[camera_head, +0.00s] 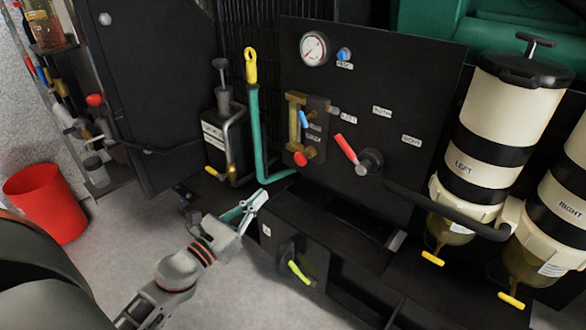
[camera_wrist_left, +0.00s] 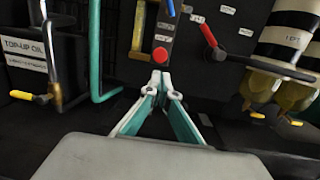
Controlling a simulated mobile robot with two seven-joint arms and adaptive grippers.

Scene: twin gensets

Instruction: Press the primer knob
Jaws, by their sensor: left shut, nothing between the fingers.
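My left gripper (camera_head: 258,199) is shut and empty, with its fingertips pointing toward the black panel (camera_head: 400,75). In the left wrist view its tips (camera_wrist_left: 160,76) meet just below a round red knob (camera_wrist_left: 160,54). In the head view this red knob (camera_head: 300,159) sits at the foot of the brass sight-glass block (camera_head: 294,122), up and right of the gripper, apart from it. A T-handle (camera_head: 536,40) tops the white filter marked LEFT (camera_head: 505,105). I cannot read a primer label on any knob. My right gripper is not in view.
A red-handled lever (camera_head: 345,148), blue knob (camera_head: 344,54) and gauge (camera_head: 314,48) are on the panel. A green pipe (camera_head: 256,125) and a top-up oil can (camera_head: 214,135) stand left of it. A yellow-handled valve (camera_head: 300,272) is below. A red bucket (camera_head: 45,205) stands on the floor.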

